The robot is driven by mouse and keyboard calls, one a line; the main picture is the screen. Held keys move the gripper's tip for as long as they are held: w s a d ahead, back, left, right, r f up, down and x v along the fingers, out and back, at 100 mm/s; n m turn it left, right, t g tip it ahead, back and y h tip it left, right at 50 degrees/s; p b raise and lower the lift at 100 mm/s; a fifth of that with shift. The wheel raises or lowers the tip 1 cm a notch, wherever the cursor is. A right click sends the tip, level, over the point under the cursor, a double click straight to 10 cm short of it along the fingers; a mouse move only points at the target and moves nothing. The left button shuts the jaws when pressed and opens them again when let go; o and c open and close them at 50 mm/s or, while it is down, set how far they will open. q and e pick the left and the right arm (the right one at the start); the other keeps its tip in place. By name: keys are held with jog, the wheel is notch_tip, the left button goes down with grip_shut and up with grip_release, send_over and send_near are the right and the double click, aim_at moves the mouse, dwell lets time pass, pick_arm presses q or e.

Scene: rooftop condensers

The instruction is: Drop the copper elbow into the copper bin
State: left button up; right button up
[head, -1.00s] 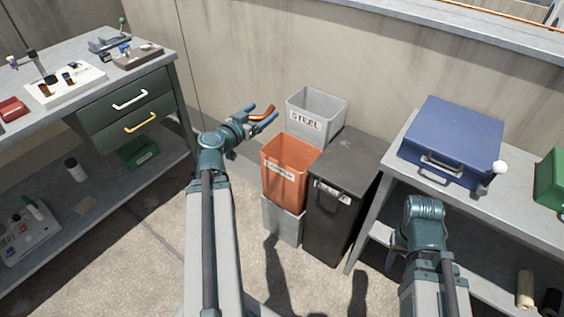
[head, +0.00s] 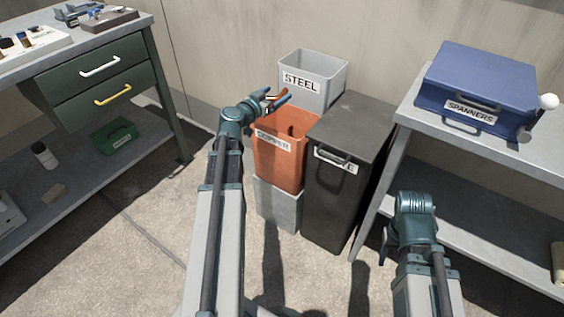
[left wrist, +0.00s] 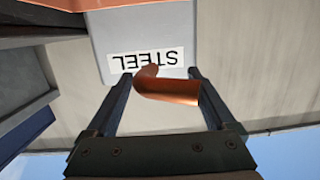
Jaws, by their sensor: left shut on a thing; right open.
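My left gripper (head: 276,98) is shut on the copper elbow (left wrist: 166,86), a short bent copper pipe held between its two fingers in the left wrist view. In the head view the elbow is a small copper bit at the fingertips. The copper bin is open at the top and stands on a grey block. My right gripper (head: 385,246) hangs low in front of the right bench, its fingers mostly hidden; it is open.
The grey steel bin (head: 325,85) stands behind the copper bin. A dark lidded bin (head: 345,190) is close on its right. A blue spanners case (head: 480,85) lies on the right bench. A drawer bench (head: 100,85) is at left. The floor between is clear.

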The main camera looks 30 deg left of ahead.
pick_arm(q)
jog(key=f, duration=0.1)
jog(key=w+b, duration=0.1)
jog(key=w+f, duration=0.1)
jog(key=shift+d+f, duration=0.25)
jog(key=shift+f, duration=0.05)
pick_arm(e)
notch_tip(320, 180, down, 3)
jog(key=shift+r, duration=0.15)
pick_arm(q)
jog(key=shift+s+f+b, duration=0.1)
jog(key=shift+b, duration=0.2)
notch_tip(320, 180, down, 6)
jog(key=b, duration=0.5)
jog(key=shift+b, duration=0.4)
pick_arm(e)
notch_tip(320, 180, down, 6)
pick_arm(q)
jog(key=o, duration=1.1)
jog(key=shift+o, duration=0.2)
jog(key=s+r+p, duration=0.2)
jog(key=s, duration=1.1)
jog(key=shift+s+a+r, duration=0.15)
jog(key=shift+s+a, duration=0.15)
jog(key=shift+s, duration=0.05)
pick_arm(e)
notch_tip(320, 180, up, 2)
jog(key=shift+r, duration=0.1)
